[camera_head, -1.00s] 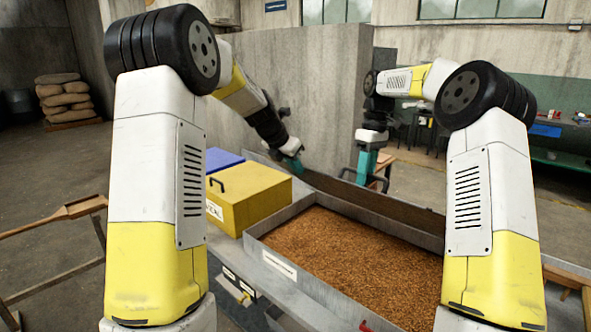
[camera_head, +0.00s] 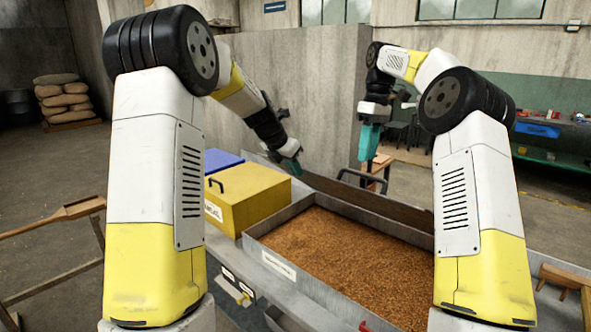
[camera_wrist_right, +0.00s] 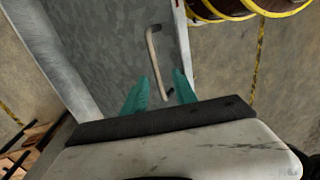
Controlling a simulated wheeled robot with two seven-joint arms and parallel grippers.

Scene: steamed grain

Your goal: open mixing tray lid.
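The mixing tray (camera_head: 283,268) is a grey metal box of brown grain (camera_head: 340,256), open on top in the head view. A low brown panel, apparently its lid (camera_head: 385,222), lies along the far edge. A bar handle (camera_head: 347,172) shows just beyond that edge. In the right wrist view a grey metal panel (camera_wrist_right: 105,50) carries a handle (camera_wrist_right: 152,62). My right gripper (camera_head: 368,148) is above the handle, fingers down. In the wrist view its teal fingertips (camera_wrist_right: 159,80) are apart, with nothing gripped. My left gripper (camera_head: 295,168) hangs near the tray's far left corner; its finger gap is unclear.
A yellow lidded bin (camera_head: 245,199) and a blue bin (camera_head: 220,160) stand left of the tray. A concrete wall (camera_head: 290,90) rises behind. A workbench (camera_head: 550,145) is at far right.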

